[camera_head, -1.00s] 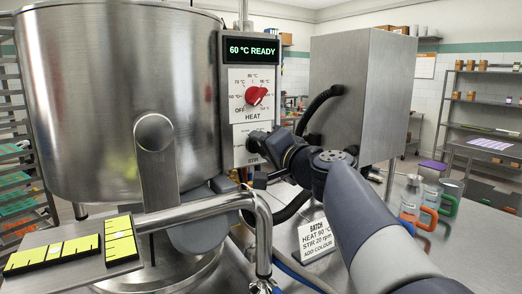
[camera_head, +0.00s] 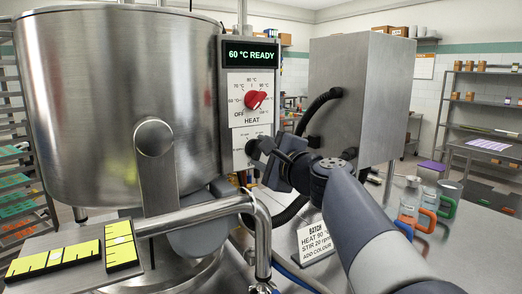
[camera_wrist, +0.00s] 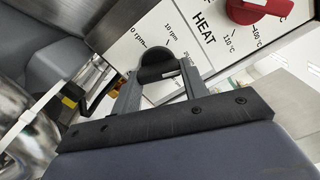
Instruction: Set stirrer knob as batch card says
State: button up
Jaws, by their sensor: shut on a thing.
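The black stirrer knob (camera_wrist: 155,62) sits on a white dial plate below the heat dial; 0 rpm and 10 rpm marks show around it, and a third mark is partly hidden. My gripper (camera_wrist: 158,76) is shut on this knob, one finger on each side. The knob's pointer cannot be made out. In the head view my gripper (camera_head: 267,152) reaches the stir panel from the right and covers most of the knob. The batch card (camera_head: 316,240) stands on the steel table and reads HEAT 90 °C, STIR 20 rpm, ADD COLOUR.
The red heat knob (camera_head: 255,99) is just above the stirrer knob, under a display (camera_head: 250,54) reading 60 °C READY. A large steel kettle (camera_head: 115,110) stands left, with a bent pipe (camera_head: 200,212) in front. Jugs with coloured handles (camera_head: 414,208) stand at right.

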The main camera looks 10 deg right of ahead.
jog(key=shift+f+m, duration=0.1)
jog(key=shift+m, duration=0.7)
jog(key=o, duration=1)
jog(key=v, duration=1.1)
jog(key=shift+w, duration=0.2)
